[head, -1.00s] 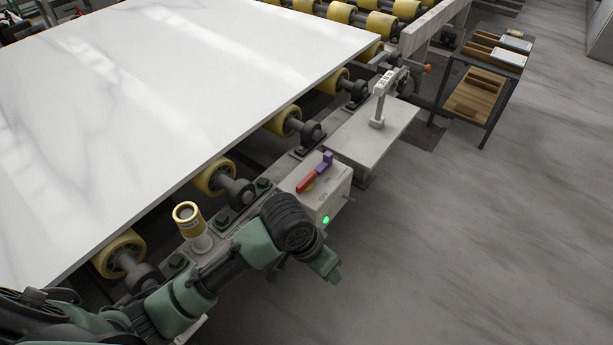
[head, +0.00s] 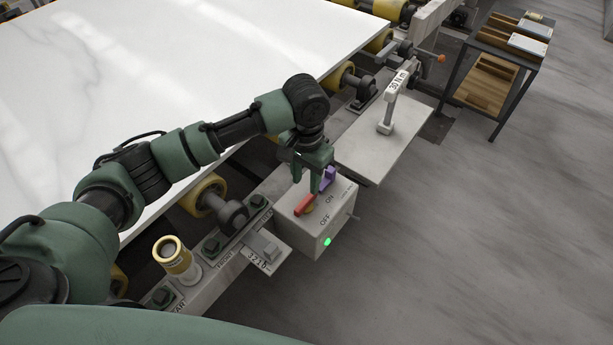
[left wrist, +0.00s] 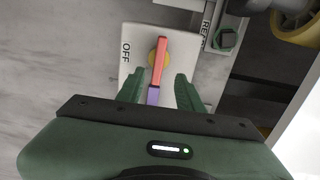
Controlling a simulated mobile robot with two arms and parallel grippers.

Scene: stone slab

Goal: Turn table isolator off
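The table isolator is a pale box (head: 312,238) on the near side of the roller table, with ON and OFF labels and a lit green lamp (head: 327,241). Its turning handle has a red part (head: 304,206) and a purple end (head: 330,176), on a yellow hub. My left gripper (head: 310,182) points down over the handle from above. In the left wrist view, its two fingers are apart, with the purple end (left wrist: 153,96) between them and visible gaps beside it. The red part (left wrist: 160,58) extends beyond the fingertips, beside OFF. My right gripper is not in view.
A white stone slab (head: 190,60) lies on yellow rollers behind the box. Left of it stand a yellow-topped post (head: 172,257) and a small tagged plate (head: 262,252).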

